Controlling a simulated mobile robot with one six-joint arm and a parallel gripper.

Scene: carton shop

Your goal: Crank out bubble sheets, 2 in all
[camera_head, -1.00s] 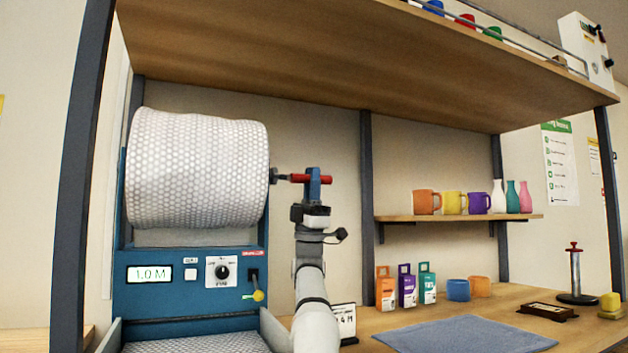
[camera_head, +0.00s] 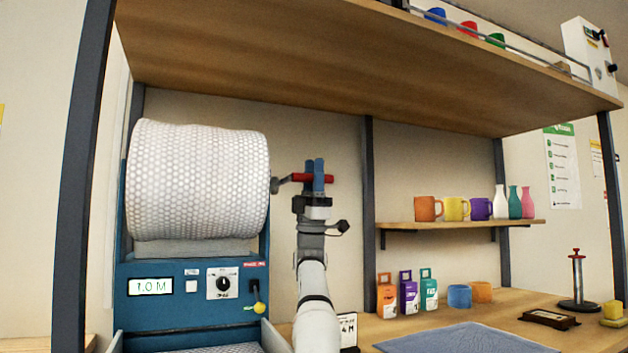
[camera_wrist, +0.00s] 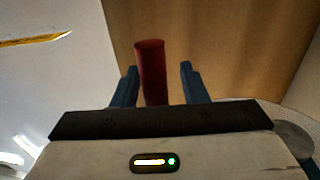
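The blue dispenser (camera_head: 190,325) stands at the left with a large white bubble-wrap roll (camera_head: 198,180). The crank's red handle (camera_head: 298,177) sticks out to the right of the roll, a little above the hub. My gripper (camera_head: 314,174) comes up from below with its two blue fingers around the handle. In the wrist view the handle (camera_wrist: 152,72) stands between the fingers, with a visible gap on its right side, so the fingers look open. The display (camera_head: 151,287) reads 1.0 M. Bubble wrap (camera_head: 215,349) lies below the panel.
A lever with a yellow knob (camera_head: 259,308) and a dial (camera_head: 222,284) are on the dispenser front. A small sign (camera_head: 348,329) stands behind my arm. The overhead shelf (camera_head: 350,80) spans above. Small boxes (camera_head: 408,292) and a blue mat (camera_head: 465,339) lie to the right.

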